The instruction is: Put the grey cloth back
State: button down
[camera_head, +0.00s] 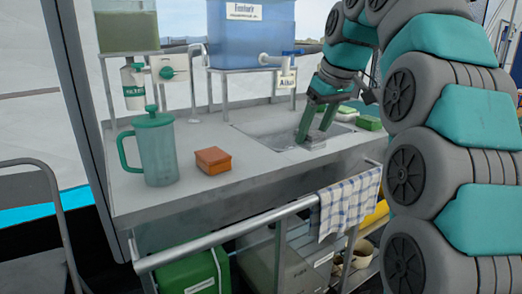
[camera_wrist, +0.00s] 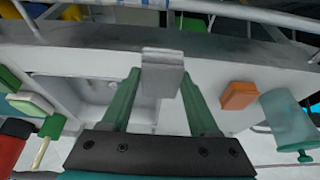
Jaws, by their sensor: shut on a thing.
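My gripper (camera_head: 315,122) reaches down over the sink (camera_head: 275,142) in the counter. Its two green fingers are shut on a small grey folded thing, which looks like the grey cloth (camera_wrist: 162,78). In the wrist view the cloth sits between the fingertips of my gripper (camera_wrist: 160,82), in front of the sink (camera_wrist: 75,88) and counter. In the head view the cloth (camera_head: 313,143) shows as a small grey patch at the fingertips. I cannot tell whether it touches the counter or sink rim.
A blue-and-white checked towel (camera_head: 345,205) hangs on the front rail (camera_head: 225,235). An orange-brown block (camera_head: 212,160) and a green-lidded jug (camera_head: 155,150) stand left of the sink. Green and white sponge-like blocks (camera_head: 368,122) lie at its right. Water tanks stand behind.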

jog(key=w+a, duration=0.1)
jog(key=a, duration=0.2)
jog(key=w+a+p, duration=0.1)
jog(key=a, duration=0.3)
jog(key=w+a+f, duration=0.1)
jog(key=a, duration=0.3)
jog(key=shift+w, duration=0.15)
jog(key=shift+f, duration=1.75)
jog(key=shift+f, duration=0.2)
jog(key=shift+c, duration=0.7)
grip_release()
jog(key=shift+r, duration=0.1)
